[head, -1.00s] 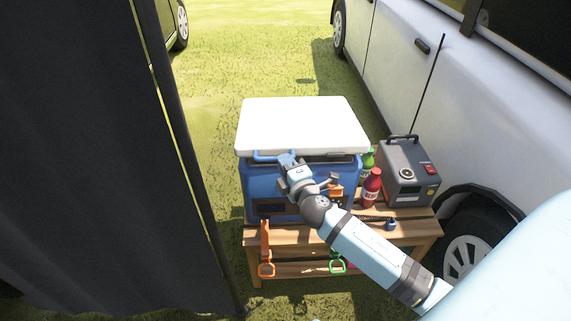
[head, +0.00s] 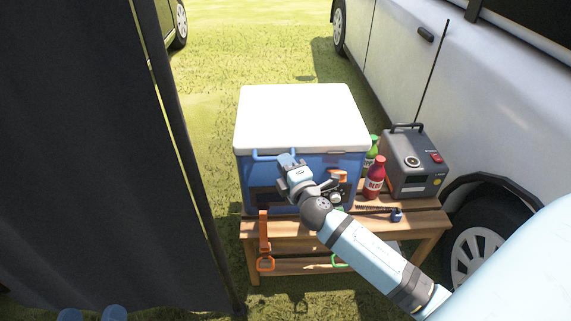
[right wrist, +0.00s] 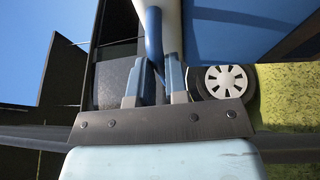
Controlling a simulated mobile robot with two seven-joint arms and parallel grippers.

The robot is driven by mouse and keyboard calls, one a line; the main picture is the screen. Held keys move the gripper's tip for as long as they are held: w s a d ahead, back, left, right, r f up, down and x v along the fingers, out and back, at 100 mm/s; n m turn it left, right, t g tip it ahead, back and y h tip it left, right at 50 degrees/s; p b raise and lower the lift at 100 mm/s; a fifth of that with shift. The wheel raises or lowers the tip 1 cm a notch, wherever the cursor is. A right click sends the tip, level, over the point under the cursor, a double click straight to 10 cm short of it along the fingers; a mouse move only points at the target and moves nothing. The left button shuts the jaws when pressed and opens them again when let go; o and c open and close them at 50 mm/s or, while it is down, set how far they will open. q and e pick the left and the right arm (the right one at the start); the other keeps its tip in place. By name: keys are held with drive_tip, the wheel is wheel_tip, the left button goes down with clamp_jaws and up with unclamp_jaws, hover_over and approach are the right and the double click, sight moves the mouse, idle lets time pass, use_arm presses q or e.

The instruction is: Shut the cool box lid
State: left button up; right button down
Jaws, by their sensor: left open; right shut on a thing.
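The blue cool box (head: 350,165) stands on a wooden table, its white lid (head: 300,115) lying flat across the top. No gap shows along the visible front edge, though my right arm hides part of the box front. A blue bar handle (head: 265,155) runs along the lid's front left. My right gripper (head: 287,160) is shut on this handle. In the right wrist view the handle (right wrist: 153,35) passes between the fingers (right wrist: 155,82). My left gripper (head: 92,315) shows only its two blue fingertips, apart and empty, at the bottom left edge.
Red (head: 375,178) and green (head: 370,150) bottles and a grey device (head: 415,160) stand right of the box on the wooden table (head: 340,232). An orange strap (head: 264,240) hangs at the front. A dark curtain (head: 80,150) fills the left; a white vehicle (head: 460,100) stands right.

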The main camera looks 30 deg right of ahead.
drive_tip(key=shift+f, duration=0.55)
drive_tip(key=c, duration=1.1)
unclamp_jaws()
drive_tip(key=shift+f, duration=0.1)
drive_tip(key=s, duration=0.4)
drive_tip(key=s+a, duration=0.1)
drive_tip(key=s, duration=0.4)
drive_tip(key=s+a, duration=0.1)
drive_tip(key=s, duration=0.3)
drive_tip(key=shift+s+f, duration=0.25)
drive_tip(key=shift+s, duration=0.05)
